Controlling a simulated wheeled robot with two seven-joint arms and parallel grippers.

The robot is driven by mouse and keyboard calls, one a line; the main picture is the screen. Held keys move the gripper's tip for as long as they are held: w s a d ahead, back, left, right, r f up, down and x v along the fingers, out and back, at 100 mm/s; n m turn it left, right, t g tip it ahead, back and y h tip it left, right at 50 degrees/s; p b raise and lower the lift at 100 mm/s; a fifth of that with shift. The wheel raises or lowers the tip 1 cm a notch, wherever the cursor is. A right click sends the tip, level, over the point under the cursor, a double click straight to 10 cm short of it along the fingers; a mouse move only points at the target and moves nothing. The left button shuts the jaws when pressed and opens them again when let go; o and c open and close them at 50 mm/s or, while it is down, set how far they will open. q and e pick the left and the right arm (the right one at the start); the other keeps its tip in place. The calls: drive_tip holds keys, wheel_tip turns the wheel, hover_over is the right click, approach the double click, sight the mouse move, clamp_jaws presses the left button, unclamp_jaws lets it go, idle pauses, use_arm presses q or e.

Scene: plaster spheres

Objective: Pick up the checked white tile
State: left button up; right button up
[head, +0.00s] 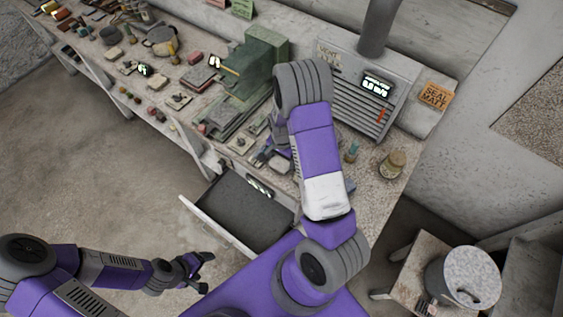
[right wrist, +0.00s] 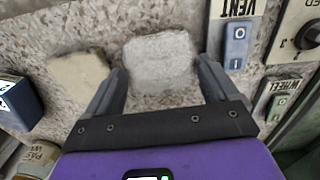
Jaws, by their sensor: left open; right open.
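In the right wrist view a pale, rough whitish slab (right wrist: 165,48) lies on the speckled bench top. I cannot make out a checked pattern on it. My right gripper (right wrist: 162,68) is open, with one finger on either side of the slab and gaps visible between. Whether the fingers are level with it I cannot tell. In the head view my right arm hides the slab and the right gripper. My left gripper (head: 198,269) is open and empty, low over the floor, away from the bench.
A yellowish slab (right wrist: 80,78) lies left of the right gripper. A VENT switch (right wrist: 236,45) and a WHEEL switch (right wrist: 277,106) sit at right. In the head view are an open drawer (head: 188,207), a green block (head: 262,60), a grey vent box (head: 345,95) and a jar (head: 392,166).

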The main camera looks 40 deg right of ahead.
drive_tip(key=shift+f, duration=0.95)
drive_tip(key=shift+c, duration=0.3)
drive_tip(key=c, duration=0.8)
